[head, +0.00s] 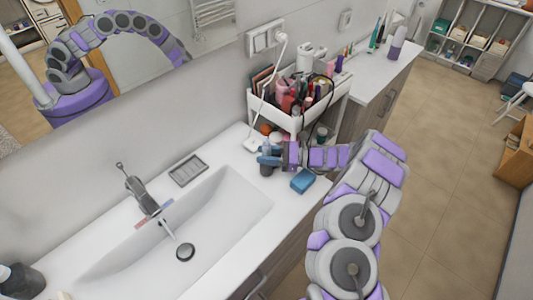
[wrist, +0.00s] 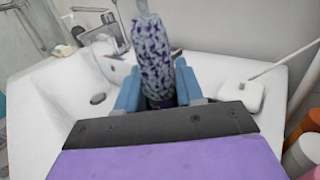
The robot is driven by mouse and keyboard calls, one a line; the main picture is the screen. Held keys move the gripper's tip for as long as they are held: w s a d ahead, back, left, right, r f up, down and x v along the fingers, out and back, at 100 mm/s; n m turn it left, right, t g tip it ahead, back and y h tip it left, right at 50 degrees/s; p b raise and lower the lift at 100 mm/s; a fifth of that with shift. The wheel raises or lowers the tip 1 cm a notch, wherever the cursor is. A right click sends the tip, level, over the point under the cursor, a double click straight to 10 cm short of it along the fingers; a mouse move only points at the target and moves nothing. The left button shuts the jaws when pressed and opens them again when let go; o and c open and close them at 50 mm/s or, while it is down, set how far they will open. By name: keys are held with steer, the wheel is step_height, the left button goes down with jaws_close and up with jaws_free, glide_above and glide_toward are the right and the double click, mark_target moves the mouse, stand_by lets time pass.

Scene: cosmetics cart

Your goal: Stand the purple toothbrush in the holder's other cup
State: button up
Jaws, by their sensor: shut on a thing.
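My gripper (head: 266,159) is low over the counter, between the sink and the cart. In the wrist view its blue fingers (wrist: 158,95) are shut on a thick, mottled purple-and-white thing (wrist: 155,50) with a dark lower end. I cannot make out the two-cup holder for certain.
The white sink (head: 225,215) with its faucet (head: 140,190) is left of my gripper. A full white cart (head: 290,122) stands behind. A white square base with a thin rod (wrist: 242,95) sits right in the wrist view.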

steer(key=o, duration=1.2)
steer(key=shift+d, duration=0.1)
steer(key=d, duration=0.5)
steer(key=s+d+p, duration=0.1)
steer(key=d, duration=0.5)
steer(key=d+p, duration=0.1)
steer(key=d, duration=0.5)
steer(key=shift+s+d+f, duration=0.15)
steer(key=shift+s+f, duration=0.15)
steer(key=shift+s, duration=0.1)
